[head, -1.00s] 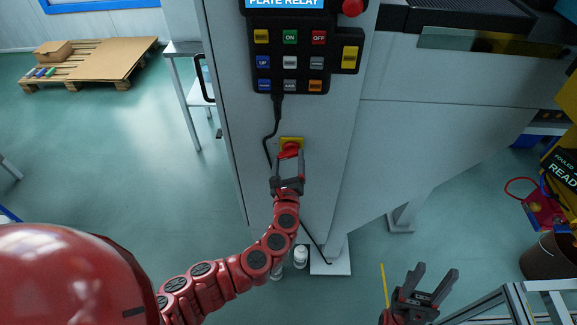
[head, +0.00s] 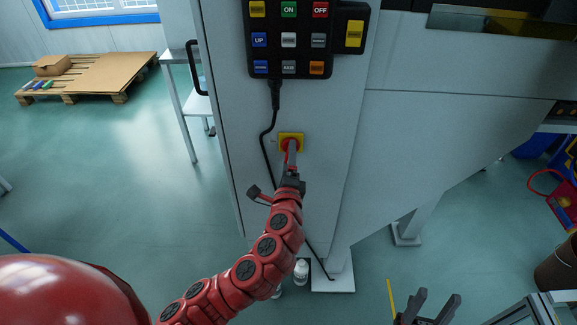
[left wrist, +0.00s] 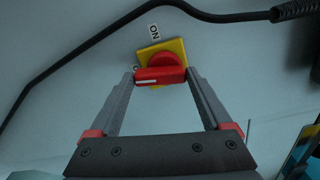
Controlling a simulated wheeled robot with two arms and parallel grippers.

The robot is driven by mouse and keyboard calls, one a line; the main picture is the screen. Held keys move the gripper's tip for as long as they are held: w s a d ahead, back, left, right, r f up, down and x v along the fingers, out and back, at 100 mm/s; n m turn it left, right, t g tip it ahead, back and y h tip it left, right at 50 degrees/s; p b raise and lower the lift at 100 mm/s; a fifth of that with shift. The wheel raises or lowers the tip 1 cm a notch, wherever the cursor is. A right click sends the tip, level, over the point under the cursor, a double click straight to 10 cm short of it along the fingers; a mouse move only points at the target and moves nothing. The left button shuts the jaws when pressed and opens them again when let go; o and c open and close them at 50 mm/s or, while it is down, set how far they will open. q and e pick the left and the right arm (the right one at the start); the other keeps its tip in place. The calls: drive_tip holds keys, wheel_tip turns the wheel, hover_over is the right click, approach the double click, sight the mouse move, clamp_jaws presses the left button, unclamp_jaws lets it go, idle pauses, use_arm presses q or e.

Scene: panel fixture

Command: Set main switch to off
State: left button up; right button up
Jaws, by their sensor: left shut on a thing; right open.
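The main switch is a red rotary handle (left wrist: 160,75) on a yellow plate (left wrist: 176,47), low on the grey cabinet front. In the left wrist view, an "ON" label (left wrist: 154,31) stands beside the plate, and the handle lies across between the two fingers. My left gripper (head: 291,150) is shut on the handle, one fingertip at each end; it also shows in the left wrist view (left wrist: 160,79). In the head view the fingers are seen edge-on and hide most of the handle. My right gripper (head: 431,296) is open and empty at the bottom right, partly cut off.
A button panel (head: 302,55) hangs above the switch, and its black cable (head: 265,145) runs down close to the left of it. A door handle (head: 196,68) sticks out at the cabinet's left edge. White bottles (head: 301,271) stand on the floor by the cabinet foot.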

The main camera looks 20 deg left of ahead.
use_arm(q)
drive_tip(key=shift+f+n+b, duration=0.1)
drive_tip(key=shift+n+b, duration=0.85)
drive_tip(key=shift+n, duration=0.25)
drive_tip(key=o, duration=1.2)
drive_tip(key=shift+c, duration=0.2)
drive_tip(key=p+v, duration=0.6)
drive_tip(key=v, duration=1.1)
drive_tip(key=shift+s, duration=0.2)
